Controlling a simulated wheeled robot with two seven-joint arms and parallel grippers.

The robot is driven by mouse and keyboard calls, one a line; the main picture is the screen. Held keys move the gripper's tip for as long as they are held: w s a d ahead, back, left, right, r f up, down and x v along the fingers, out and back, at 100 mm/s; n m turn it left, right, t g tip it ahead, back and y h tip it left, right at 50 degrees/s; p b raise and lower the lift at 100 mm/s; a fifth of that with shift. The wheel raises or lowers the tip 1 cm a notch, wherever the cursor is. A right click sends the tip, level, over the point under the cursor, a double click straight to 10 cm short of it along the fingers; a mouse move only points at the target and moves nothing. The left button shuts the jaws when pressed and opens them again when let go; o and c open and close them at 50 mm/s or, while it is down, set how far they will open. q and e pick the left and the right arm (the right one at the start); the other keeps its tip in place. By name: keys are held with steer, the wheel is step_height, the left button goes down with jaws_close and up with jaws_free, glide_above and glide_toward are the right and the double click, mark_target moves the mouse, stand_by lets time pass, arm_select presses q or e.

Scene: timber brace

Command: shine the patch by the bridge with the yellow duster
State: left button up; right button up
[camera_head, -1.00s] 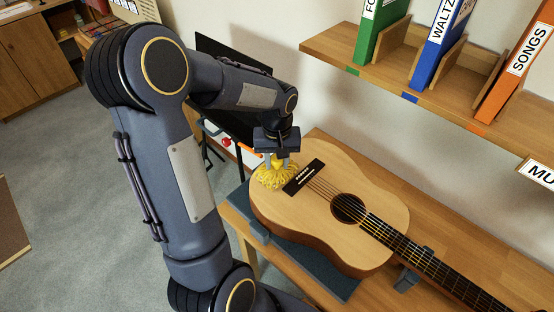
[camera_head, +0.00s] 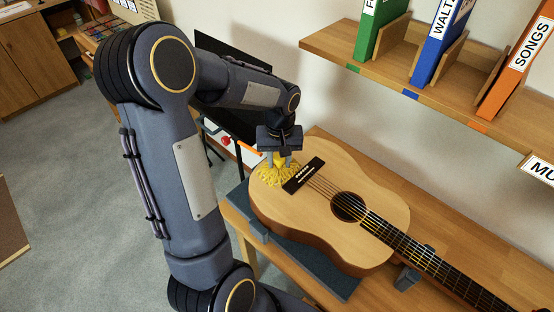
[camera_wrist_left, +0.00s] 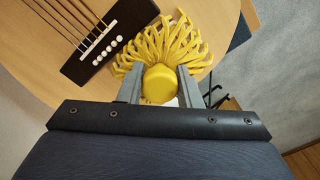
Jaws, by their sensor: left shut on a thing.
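An acoustic guitar (camera_head: 300,220) lies face up on the wooden bench, its neck toward the lower right. Its dark bridge (camera_head: 303,175) shows in the head view, and the bridge (camera_wrist_left: 105,40) is at the upper left in the left wrist view. My left gripper (camera_head: 279,162) is shut on the yellow duster (camera_head: 272,176), whose strands spread over the guitar top just beside the bridge. In the left wrist view the duster's round yellow handle (camera_wrist_left: 159,84) sits between the fingers, with strands (camera_wrist_left: 165,42) fanned out ahead. The surface under the strands is hidden. My right gripper is not in view.
A grey mat (camera_head: 330,284) lies under the guitar, with a dark neck rest (camera_head: 408,279) below the neck. A wooden shelf (camera_head: 400,85) with green, blue and orange binders overhangs the back. A black music stand (camera_head: 228,122) stands behind my left arm.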

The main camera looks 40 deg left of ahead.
arm_select(q)
steer(key=shift+w+d+f+p, duration=0.1)
steer(key=shift+w+p, duration=0.1)
steer(key=shift+w, duration=1.1)
steer(key=shift+w+d+r+p, duration=0.15)
steer(key=shift+w+p, duration=0.1)
steer(key=shift+w, duration=1.1)
steer(key=shift+w+d+f+p, duration=0.1)
steer(key=shift+w+f+p, duration=0.1)
steer(key=shift+w, duration=1.1)
steer(key=shift+s, duration=0.7)
steer(key=shift+s+a+r+b, duration=0.15)
steer(key=shift+s+b, duration=0.1)
steer(key=shift+s, duration=0.9)
steer(key=shift+s+a+r+b, duration=0.15)
steer(key=shift+s+b, duration=0.1)
steer(key=shift+s, duration=0.85)
steer(key=shift+f, duration=0.1)
steer(key=shift+s, duration=0.15)
